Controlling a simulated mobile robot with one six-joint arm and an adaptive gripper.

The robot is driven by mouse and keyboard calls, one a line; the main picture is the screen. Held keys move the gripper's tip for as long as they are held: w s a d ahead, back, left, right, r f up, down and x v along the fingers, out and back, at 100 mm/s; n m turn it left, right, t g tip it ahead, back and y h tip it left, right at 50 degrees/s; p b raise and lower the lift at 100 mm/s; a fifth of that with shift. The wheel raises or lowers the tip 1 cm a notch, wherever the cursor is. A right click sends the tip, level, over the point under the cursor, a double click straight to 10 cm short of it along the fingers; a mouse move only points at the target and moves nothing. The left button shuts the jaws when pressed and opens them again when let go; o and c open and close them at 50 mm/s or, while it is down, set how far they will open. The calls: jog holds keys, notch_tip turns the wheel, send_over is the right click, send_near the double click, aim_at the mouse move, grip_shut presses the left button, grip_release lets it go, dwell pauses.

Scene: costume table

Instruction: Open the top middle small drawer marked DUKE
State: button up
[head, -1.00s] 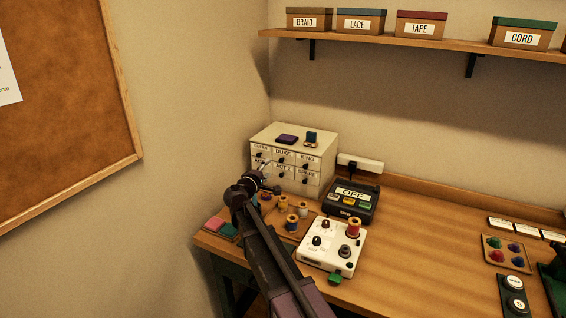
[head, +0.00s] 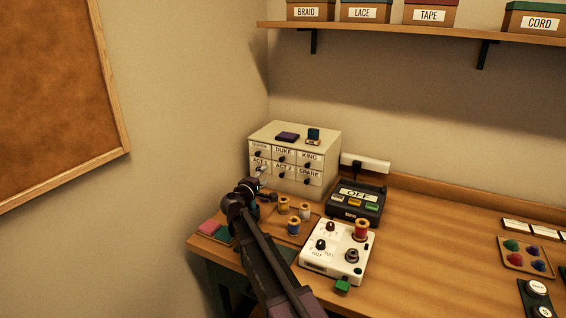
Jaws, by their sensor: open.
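The small white drawer cabinet (head: 318,150) stands at the back left of the table, with two rows of labelled drawers with dark knobs. The DUKE drawer (head: 284,152) is the top middle one, between QUEEN and KING, and looks closed. ACT 1, ACT 2 and SPARE are below. My gripper (head: 261,174) is in front of the cabinet's lower left, before the ACT 1 drawer and below and left of the DUKE knob. It is open and small in view; I see nothing in it. Contact with the cabinet cannot be told.
A purple item (head: 287,136) and a small dark-and-tan item (head: 313,135) lie on the cabinet. A black OFF box (head: 355,203) and a white control box (head: 336,250) stand to the right. A wall is close on the left.

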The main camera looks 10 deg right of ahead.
aim_at(281, 161)
jog(key=shift+w+d, duration=0.1)
jog(key=shift+d, duration=0.05)
jog(key=x, duration=1.3)
jog(key=shift+w+d, duration=0.15)
jog(key=shift+w, duration=0.15)
grip_shut()
